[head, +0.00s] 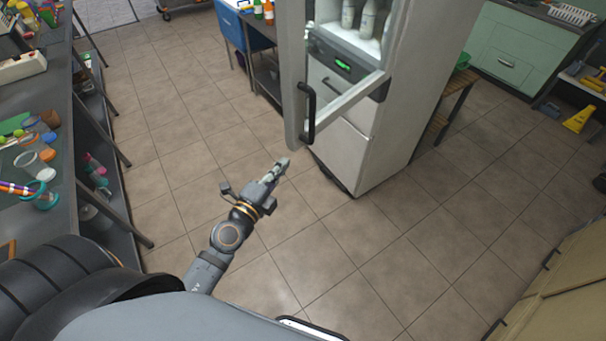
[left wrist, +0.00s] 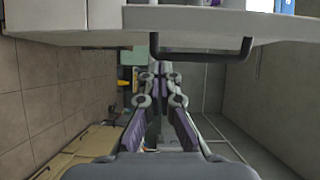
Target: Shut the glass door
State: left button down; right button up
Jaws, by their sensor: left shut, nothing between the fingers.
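The glass door (head: 293,75) of a tall white cabinet (head: 390,120) stands open, swung out toward me in the head view. Its black bar handle (head: 308,112) is on the outer frame near the lower corner. My left gripper (head: 284,163) is shut and empty, just below and left of that corner in the picture. In the left wrist view the shut fingertips (left wrist: 160,68) point forward. The black handle (left wrist: 202,56) and the pale door edge (left wrist: 90,25) cross the top of that view. I see no clear contact with the door. My right gripper is not in view.
Bottles (head: 367,20) stand inside the cabinet above a panel with a green display (head: 343,65). A cluttered dark shelf bench (head: 75,130) runs along the left. A wooden stool (head: 447,100) stands right of the cabinet. The tiled floor (head: 340,250) in front is clear.

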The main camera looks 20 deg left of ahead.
pick_arm(q)
jog(key=r, duration=0.2)
send_near(300, 138)
notch_tip(300, 138, up, 2)
jog(key=w, duration=0.1)
jog(key=shift+m, duration=0.3)
jog(key=w, duration=0.2)
jog(key=w+d+p, duration=0.1)
jog(key=w, duration=0.1)
jog(key=w+d, duration=0.1)
jog(key=w, duration=0.1)
jog(key=shift+w+d, duration=0.1)
jog(key=shift+w, duration=0.35)
jog(key=shift+d, duration=0.1)
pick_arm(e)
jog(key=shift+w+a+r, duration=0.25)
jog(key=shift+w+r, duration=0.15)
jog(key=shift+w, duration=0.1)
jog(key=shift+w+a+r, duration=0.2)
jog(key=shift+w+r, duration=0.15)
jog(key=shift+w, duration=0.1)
